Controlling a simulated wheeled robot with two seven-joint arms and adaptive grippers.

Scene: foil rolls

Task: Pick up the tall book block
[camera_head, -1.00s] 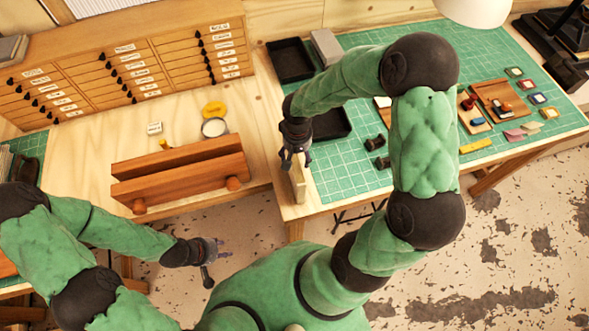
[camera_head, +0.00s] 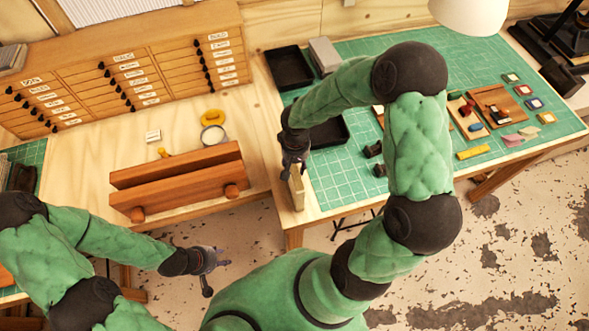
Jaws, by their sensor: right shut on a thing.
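The tall book block (camera_head: 297,189) stands upright near the front left edge of the bench with the green mat, a pale tan slab seen nearly edge-on. My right gripper (camera_head: 293,165) is over its top end, pointing down, and is shut on it. The fingertips are small and partly merge with the block, and I cannot tell whether its base is clear of the bench. My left gripper (camera_head: 217,262) is over the floor at lower left, away from the block. Its fingers look spread and empty.
A wooden press (camera_head: 180,180) lies on the left bench, before a drawer cabinet (camera_head: 120,75). Black trays (camera_head: 289,68) and dark small pieces (camera_head: 373,149) lie near the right arm. Yellow, pink and coloured small items fill the mat's right side. Mat space (camera_head: 345,185) right of the block is bare.

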